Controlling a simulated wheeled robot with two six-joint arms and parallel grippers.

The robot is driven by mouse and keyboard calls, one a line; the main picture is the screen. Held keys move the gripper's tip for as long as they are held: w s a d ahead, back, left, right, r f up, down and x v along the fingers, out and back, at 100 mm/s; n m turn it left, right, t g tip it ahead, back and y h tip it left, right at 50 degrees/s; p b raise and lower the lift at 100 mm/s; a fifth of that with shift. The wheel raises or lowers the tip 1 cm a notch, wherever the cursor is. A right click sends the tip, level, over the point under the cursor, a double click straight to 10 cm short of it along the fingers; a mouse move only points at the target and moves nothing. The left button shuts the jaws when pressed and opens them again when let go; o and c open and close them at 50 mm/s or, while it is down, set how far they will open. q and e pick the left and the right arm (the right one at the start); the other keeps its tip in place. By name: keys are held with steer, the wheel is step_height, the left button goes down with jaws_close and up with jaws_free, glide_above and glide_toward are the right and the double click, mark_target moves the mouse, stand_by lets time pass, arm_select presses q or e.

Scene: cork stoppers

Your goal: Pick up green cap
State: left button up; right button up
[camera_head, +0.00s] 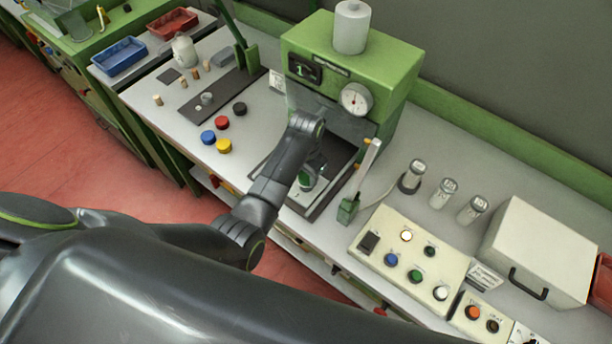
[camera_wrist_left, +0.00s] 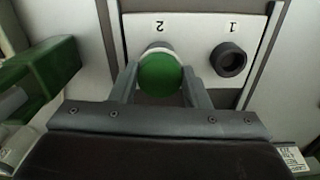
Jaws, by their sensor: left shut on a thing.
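The round green cap (camera_wrist_left: 160,74) is in the left wrist view, by the printed number 2. My left gripper (camera_wrist_left: 160,92) is shut on it, with one finger on each side. A pale ring shows around the cap's far edge; whether the cap still touches something below it cannot be told. In the head view the green cap (camera_head: 304,180) is partly hidden by my left gripper (camera_head: 312,175), over the bay in front of the green press (camera_head: 345,65).
A dark round socket (camera_wrist_left: 229,60) by number 1 is beside the cap. Red, blue, yellow and black caps (camera_head: 222,122) lie left of the press. A lever with a green block (camera_head: 348,208) stands close on the right. A button panel (camera_head: 410,262) is in front, right.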

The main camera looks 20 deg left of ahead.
mark_target(306, 176)
arm_select(q)
steer(key=shift+r, duration=0.15)
step_height(306, 176, up, 6)
steer(key=shift+r+b, duration=0.25)
steer(key=shift+b, duration=0.65)
step_height(306, 176, up, 3)
steer(key=shift+r+p, duration=0.1)
steer(key=shift+p, duration=0.35)
arm_select(e)
steer(key=shift+w+d+f, duration=0.15)
steer(key=shift+w+f, duration=0.15)
steer(key=shift+f, duration=0.1)
